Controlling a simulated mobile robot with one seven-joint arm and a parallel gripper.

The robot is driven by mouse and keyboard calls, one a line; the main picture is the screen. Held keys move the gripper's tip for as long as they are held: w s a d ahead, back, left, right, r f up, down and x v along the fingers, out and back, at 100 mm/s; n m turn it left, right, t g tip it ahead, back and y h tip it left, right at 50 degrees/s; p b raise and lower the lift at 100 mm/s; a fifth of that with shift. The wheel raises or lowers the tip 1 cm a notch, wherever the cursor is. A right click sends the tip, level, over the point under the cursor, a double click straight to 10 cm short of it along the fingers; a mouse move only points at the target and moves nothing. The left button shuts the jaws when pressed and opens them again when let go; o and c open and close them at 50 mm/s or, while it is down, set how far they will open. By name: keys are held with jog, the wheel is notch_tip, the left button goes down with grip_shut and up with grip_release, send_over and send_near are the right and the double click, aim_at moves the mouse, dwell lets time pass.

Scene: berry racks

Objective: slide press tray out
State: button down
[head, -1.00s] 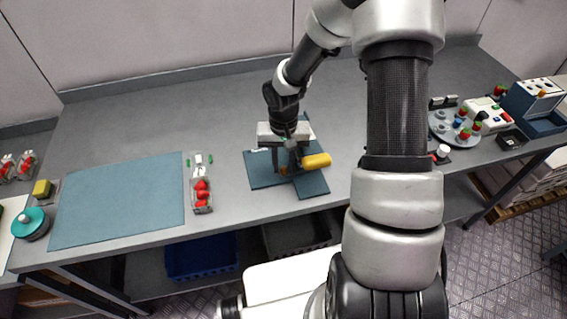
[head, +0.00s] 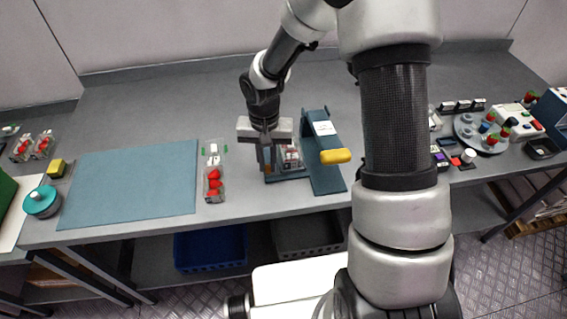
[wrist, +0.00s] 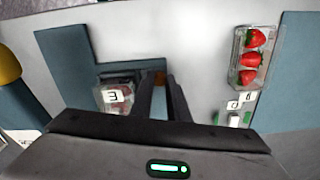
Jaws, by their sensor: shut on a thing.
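The press (head: 322,155) is a blue-grey frame with a white label and a yellow handle (head: 336,156), standing right of my gripper. Its blue-grey tray (head: 289,179) extends from the press's left side. A clear punnet (head: 291,158) sits on the tray; in the wrist view its lid shows a white label (wrist: 117,95). My gripper (head: 266,167) points down at the tray's left end, its fingers shut on a small brown-orange tab there. The tab (wrist: 160,78) shows partly between the fingers in the wrist view; the fingers hide the rest.
A punnet of strawberries (head: 213,181) with white and green pieces behind it lies to the left, beside a large blue mat (head: 130,184). A turntable (head: 482,134) with coloured jars and several devices stands at the right. The table behind the press is clear.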

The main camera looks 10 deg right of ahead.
jog(key=shift+a, duration=0.3)
jog(key=c, duration=2)
grip_release()
notch_tip(320, 180, up, 18)
jog(key=shift+f+p, duration=0.25)
jog(key=shift+p, duration=0.2)
jog(key=s+d+r+n+t, duration=0.1)
jog(key=s+d+r+t, duration=0.1)
jog(key=s, duration=0.4)
jog(key=s+d+r+t+p, duration=0.1)
jog(key=s+d+r, duration=0.3)
jog(key=s+r, duration=0.2)
jog(key=s+d+r+n+t+p, duration=0.1)
jog(key=s+d+r+t, duration=0.1)
jog(key=s+r, duration=0.4)
jog(key=shift+s+d+n+t, duration=0.3)
jog(key=shift+s+d, duration=0.15)
jog(key=shift+d, duration=0.3)
